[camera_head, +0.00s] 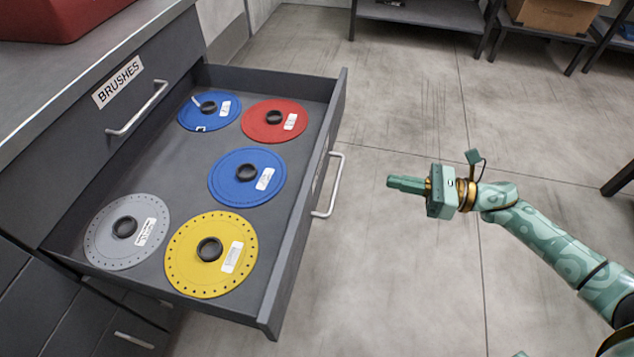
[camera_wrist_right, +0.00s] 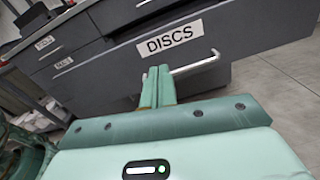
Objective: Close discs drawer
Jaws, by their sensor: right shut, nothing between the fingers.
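The discs drawer (camera_head: 333,100) is pulled far out of the grey cabinet in the head view. Two blue discs, a red, a grey and a yellow disc lie flat in it. Its bar handle (camera_head: 336,186) is on the outer front. In the right wrist view the drawer front with its DISCS label (camera_wrist_right: 169,38) fills the upper part, and the handle (camera_wrist_right: 197,63) shows just beyond my fingertips. My right gripper (camera_head: 392,183) is shut and empty, to the right of the handle in the head view, with a clear gap. My left gripper is in neither view.
A red object (camera_head: 60,15) sits on the cabinet top. Open concrete floor (camera_head: 400,120) lies right of the drawer. Shelving with a cardboard box (camera_head: 555,14) stands at the back.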

